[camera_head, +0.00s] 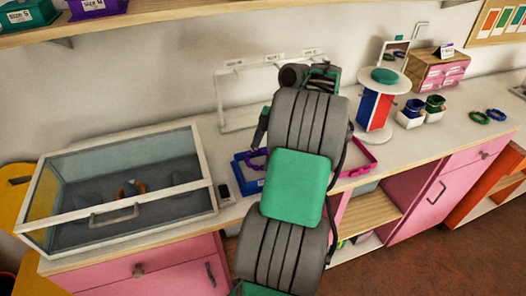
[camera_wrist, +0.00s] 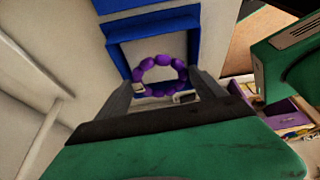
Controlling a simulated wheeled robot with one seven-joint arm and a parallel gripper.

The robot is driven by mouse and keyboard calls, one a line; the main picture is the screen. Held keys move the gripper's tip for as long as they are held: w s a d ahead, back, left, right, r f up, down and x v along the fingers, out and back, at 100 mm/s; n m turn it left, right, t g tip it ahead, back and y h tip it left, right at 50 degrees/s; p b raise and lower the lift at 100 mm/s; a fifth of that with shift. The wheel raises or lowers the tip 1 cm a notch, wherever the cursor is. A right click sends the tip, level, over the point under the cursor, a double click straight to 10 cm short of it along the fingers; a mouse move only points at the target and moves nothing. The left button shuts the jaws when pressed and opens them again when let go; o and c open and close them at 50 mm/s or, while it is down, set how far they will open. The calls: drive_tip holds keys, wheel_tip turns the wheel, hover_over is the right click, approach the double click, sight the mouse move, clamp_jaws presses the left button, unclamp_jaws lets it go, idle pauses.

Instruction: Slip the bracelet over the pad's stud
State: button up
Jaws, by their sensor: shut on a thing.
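My gripper (camera_wrist: 161,93) is shut on a purple beaded bracelet (camera_wrist: 148,66). The bracelet is a ring of rounded beads, gripped at its near side, with its far side reaching beyond the fingertips. Behind it in the wrist view is a blue square frame or tray (camera_wrist: 122,38); I cannot tell whether the bracelet touches it. In the head view the blue tray (camera_head: 239,170) sits left of my arm, with something purple in it. My arm hides my fingertips there. I cannot make out a pad with a stud in either view.
A glass-lidded case (camera_head: 208,185) stands at the left, with a small dark device (camera_head: 224,194) beside it. A pink tray (camera_head: 371,158) is right of my arm. A white rack (camera_head: 219,95) stands behind.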

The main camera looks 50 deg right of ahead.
drive_tip(key=o, duration=1.3)
wheel_tip(320, 180, up, 8)
drive_tip(key=p, duration=0.7)
drive_tip(key=shift+p, duration=0.4)
